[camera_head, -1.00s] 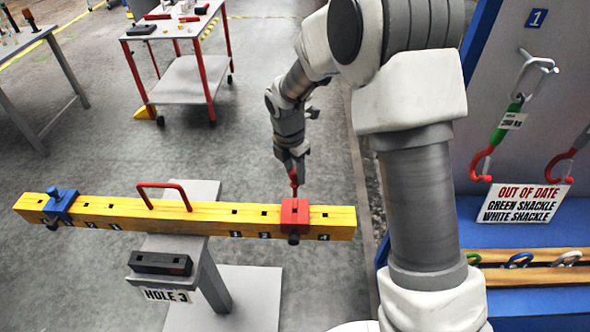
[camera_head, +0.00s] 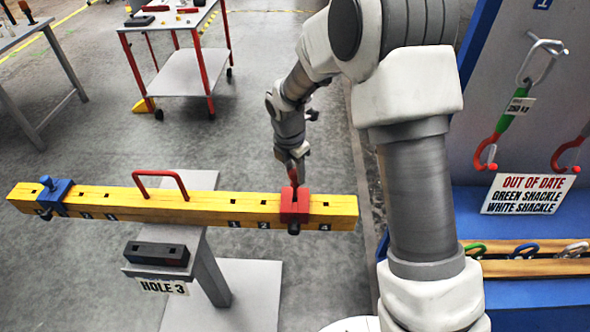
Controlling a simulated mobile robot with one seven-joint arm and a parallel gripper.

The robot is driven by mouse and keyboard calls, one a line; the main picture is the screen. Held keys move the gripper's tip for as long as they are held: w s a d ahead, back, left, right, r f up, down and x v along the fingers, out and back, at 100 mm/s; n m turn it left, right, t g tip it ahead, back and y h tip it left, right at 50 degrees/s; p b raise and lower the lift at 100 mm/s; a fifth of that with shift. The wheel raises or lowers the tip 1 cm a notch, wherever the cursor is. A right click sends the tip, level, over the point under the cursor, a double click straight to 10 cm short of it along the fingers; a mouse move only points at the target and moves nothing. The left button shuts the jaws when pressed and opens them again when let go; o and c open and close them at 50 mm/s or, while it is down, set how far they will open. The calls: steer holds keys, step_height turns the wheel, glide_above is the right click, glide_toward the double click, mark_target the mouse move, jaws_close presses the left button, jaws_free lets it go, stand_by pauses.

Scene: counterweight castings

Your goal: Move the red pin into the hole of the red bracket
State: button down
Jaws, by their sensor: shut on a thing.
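The red bracket (camera_head: 295,213) sits around the yellow beam (camera_head: 205,208), right of its middle, between the marks 2 and 4. A dark knob shows on its front face. My gripper (camera_head: 292,166) is directly above the bracket and shut on the red pin (camera_head: 293,177). The pin points down and looks nearly upright, its lower end at the top of the bracket. A dark spot shows on the bracket's top there. I cannot tell whether the pin's tip is inside the hole or just above it. The gripper hides the pin's upper part.
The beam rests on a grey stand with a black block (camera_head: 157,254) and a HOLE 3 label. A red handle (camera_head: 160,184) and a blue bracket (camera_head: 54,196) are on the beam. A shackle board (camera_head: 530,80) stands at right. A red-legged trolley (camera_head: 180,22) is behind.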

mark_target(294, 183)
steer(key=shift+f+b, duration=1.8)
steer(key=shift+f, duration=1.15)
steer(key=shift+c, duration=2.2)
jaws_free()
steer(key=shift+r, duration=0.1)
step_height(294, 183, up, 17)
steer(key=s+a, duration=0.1)
steer(key=shift+s+a, duration=0.25)
steer(key=shift+s, duration=0.05)
